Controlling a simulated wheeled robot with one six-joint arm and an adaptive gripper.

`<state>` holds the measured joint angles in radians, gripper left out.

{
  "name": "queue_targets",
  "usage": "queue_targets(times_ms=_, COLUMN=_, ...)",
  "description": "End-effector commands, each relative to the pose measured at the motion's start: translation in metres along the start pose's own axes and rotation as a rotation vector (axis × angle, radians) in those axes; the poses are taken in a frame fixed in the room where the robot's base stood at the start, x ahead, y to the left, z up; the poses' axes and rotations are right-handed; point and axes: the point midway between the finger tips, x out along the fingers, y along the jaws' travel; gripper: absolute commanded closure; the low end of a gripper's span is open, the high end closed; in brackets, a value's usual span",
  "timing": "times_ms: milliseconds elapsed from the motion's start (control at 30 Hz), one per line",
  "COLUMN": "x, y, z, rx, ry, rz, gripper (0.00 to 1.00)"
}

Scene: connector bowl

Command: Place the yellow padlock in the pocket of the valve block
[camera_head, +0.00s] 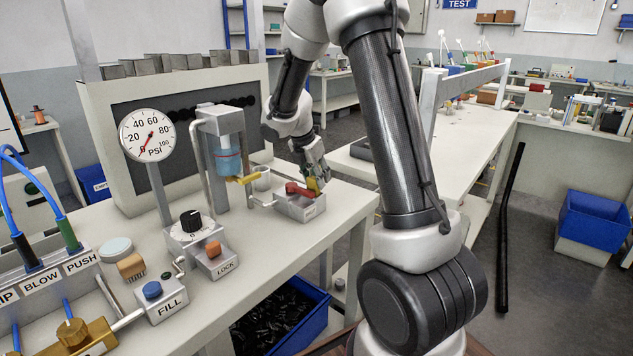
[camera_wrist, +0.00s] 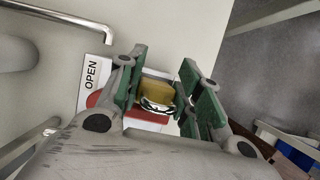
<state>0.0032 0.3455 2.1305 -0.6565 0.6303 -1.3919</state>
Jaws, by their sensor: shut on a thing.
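The yellow padlock (camera_head: 313,185) is between the fingers of my gripper (camera_head: 314,178), at the valve block. In the wrist view the padlock (camera_wrist: 157,89) shows its yellow body and metal shackle between the green finger pads of my gripper (camera_wrist: 165,92), which is shut on it. The grey valve block (camera_head: 301,209) stands near the bench's right end and has a red handle (camera_head: 297,190) on top. In the wrist view its OPEN label (camera_wrist: 91,75) lies left of the fingers. The pocket is hidden, so I cannot tell whether the padlock is inside it.
A pipe and a glass-bodied filter unit (camera_head: 226,155) stand left of the valve block. A pressure gauge (camera_head: 147,134) and a LOCK box (camera_head: 214,259) are further left. The bench edge is just right of the block. A blue bin (camera_head: 285,315) is below.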

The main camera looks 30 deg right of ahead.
Motion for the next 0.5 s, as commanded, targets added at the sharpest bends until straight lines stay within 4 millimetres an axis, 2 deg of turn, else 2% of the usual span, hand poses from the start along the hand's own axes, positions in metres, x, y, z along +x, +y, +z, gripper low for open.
queue_targets(times_ms=100, x=0.013, y=0.0, z=-0.006, rx=-0.001, ry=0.001, rz=-0.001, gripper=0.9)
queue_targets(times_ms=500, x=0.018, y=0.0, z=-0.008, rx=0.0, ry=0.001, rz=0.0, gripper=0.9)
